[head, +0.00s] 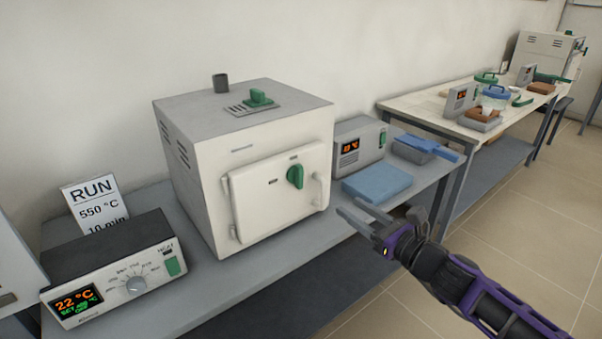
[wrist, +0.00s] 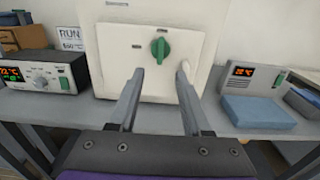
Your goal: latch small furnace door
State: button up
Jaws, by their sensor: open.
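The small furnace (head: 195,180) is a white box with a grey top, standing on the grey bench. Its door (head: 262,205) sits closed against the front, hinged side at the left. A green latch knob (head: 295,176) is on the door's upper right, and a pale handle (head: 318,188) is at its right edge. In the wrist view the green knob (wrist: 160,48) shows beyond and between my fingers, its grip standing upright. My gripper (head: 358,216) is open and empty, in front of the door and to its right, apart from it. The wrist view also shows my gripper (wrist: 155,90).
A controller (head: 110,265) reading 22 °C and a RUN 550 °C card (head: 94,203) stand left of the furnace. A second controller (head: 360,145), a folded blue cloth (head: 377,182) and a grey tray (head: 412,151) are on its right. Space before the door is clear.

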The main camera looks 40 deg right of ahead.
aim_at(302, 172)
jog(key=w, duration=0.5)
jog(key=w+d+b, duration=0.1)
jog(key=w, duration=0.5)
jog(key=w+d+b, duration=0.1)
jog(key=w, duration=0.5)
grip_shut()
